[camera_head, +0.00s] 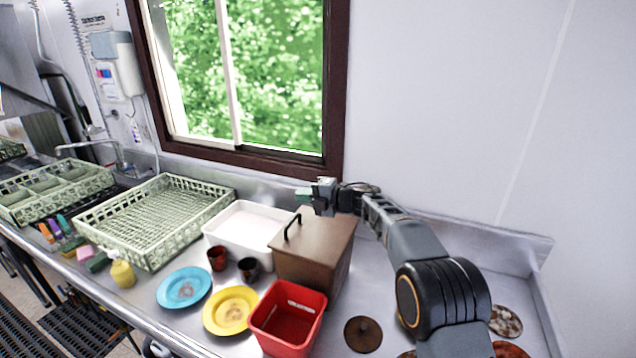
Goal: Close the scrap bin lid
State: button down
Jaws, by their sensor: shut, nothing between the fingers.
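The scrap bin (292,272) is a brown box standing on the steel counter, right of the white tub. Its brown lid (325,237) lies over the top and looks flat, with no clear gap showing at the front. A black bar handle (292,227) stands on the lid's left part. My gripper (303,195) is above the far side of the lid, pointing left, with its fingers shut and empty. Whether it touches the lid cannot be told from this view. The bin's back side is hidden.
A red square container (262,330) stands in front of the bin. Blue (184,287) and yellow (229,311) plates, two dark cups (217,259) and a white tub (236,236) are to its left. A brown round lid-like disc (363,334) lies to its right. A window is behind.

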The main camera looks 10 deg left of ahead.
aim_at(294, 218)
jog(key=a+f+h+p, duration=0.2)
jog(key=f+h, duration=0.1)
jog(key=a+f+h+p, duration=0.1)
jog(key=h, duration=0.1)
jog(key=shift+w+a+f+g, duration=0.25)
jog(key=shift+w+f+g, duration=0.05)
jog(key=shift+f+g, duration=0.1)
jog(key=shift+a+f, duration=0.25)
jog(key=shift+f, duration=0.35)
jog(key=shift+a+f, duration=0.2)
jog(key=shift+f, duration=0.35)
